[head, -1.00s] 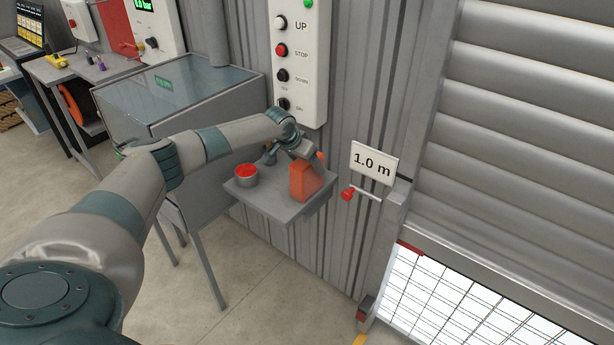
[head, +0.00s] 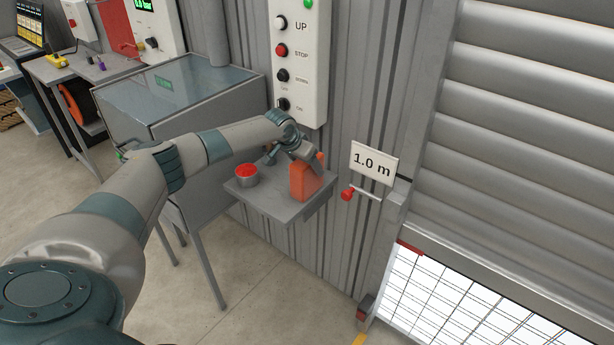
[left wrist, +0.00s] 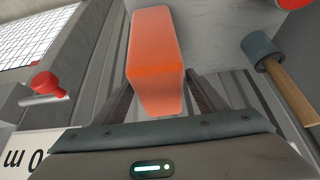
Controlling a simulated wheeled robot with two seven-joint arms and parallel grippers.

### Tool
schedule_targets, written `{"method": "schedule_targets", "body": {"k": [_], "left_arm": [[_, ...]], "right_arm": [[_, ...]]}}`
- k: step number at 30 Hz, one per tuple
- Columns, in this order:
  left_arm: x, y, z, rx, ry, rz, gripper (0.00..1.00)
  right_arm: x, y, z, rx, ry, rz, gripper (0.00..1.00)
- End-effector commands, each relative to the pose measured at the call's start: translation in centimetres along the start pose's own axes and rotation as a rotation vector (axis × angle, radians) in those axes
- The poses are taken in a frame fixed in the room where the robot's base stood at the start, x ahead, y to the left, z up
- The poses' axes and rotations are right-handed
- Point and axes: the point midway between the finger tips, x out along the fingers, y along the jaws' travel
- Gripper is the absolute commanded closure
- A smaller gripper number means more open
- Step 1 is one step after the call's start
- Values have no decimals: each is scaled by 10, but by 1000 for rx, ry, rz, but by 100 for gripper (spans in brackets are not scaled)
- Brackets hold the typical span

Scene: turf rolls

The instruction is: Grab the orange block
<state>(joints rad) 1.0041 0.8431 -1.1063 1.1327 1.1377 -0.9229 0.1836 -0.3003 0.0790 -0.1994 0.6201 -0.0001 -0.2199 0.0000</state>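The orange block (head: 304,182) stands upright on a small grey shelf (head: 268,207) on the corrugated wall. My left gripper (head: 313,163) reaches it from above, at its upper part. In the left wrist view the block (left wrist: 155,50) lies between my two dark fingers (left wrist: 160,92), one on each side. The fingertips pass behind its edges, so I cannot tell whether they press on it. The block's base looks to be on the shelf. My right gripper is out of view.
A metal tin with red contents (head: 246,175) stands left of the block. A mallet-like tool with a grey-blue head (left wrist: 261,47) is nearby. A red-knobbed lever (head: 348,194) and a "1.0 m" sign (head: 373,163) are to the right; a button panel (head: 299,60) is above.

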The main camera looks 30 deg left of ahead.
Motion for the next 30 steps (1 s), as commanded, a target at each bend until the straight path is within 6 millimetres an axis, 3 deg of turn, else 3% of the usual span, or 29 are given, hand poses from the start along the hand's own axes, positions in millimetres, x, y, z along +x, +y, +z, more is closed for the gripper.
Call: {"method": "schedule_targets", "body": {"k": [1,6,7,23,30], "left_arm": [[0,0,0,0,0,0,48],[0,0,0,0,0,0,89],[0,0,0,0,1,0,90],[-6,0,-2,-1,2,1,90],[-37,0,-18,1,5,0,90]], "right_arm": [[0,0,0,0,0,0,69],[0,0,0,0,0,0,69],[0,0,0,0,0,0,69],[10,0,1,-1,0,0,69],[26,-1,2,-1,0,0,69]]}}
